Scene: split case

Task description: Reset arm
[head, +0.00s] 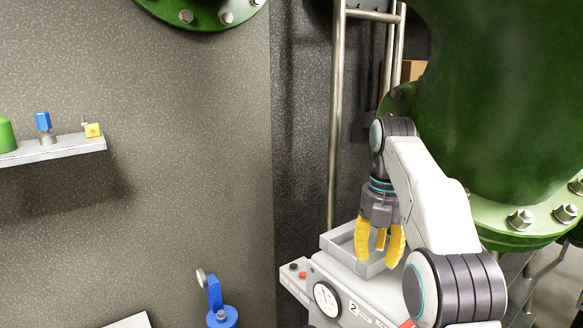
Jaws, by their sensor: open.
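My gripper (380,240) has yellow fingers that point down and stand apart with nothing between them. It hangs over a grey open tray (338,242) on top of a light grey box with controls. My arm is bent, with its white links coming in from the lower right. Part of the tray is hidden behind the fingers.
The grey box has a round gauge (326,299) and small red and black buttons. A large green flanged vessel (500,110) stands close on the right. A wall shelf (55,150) at left holds small items. A blue valve (221,315) is at the bottom.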

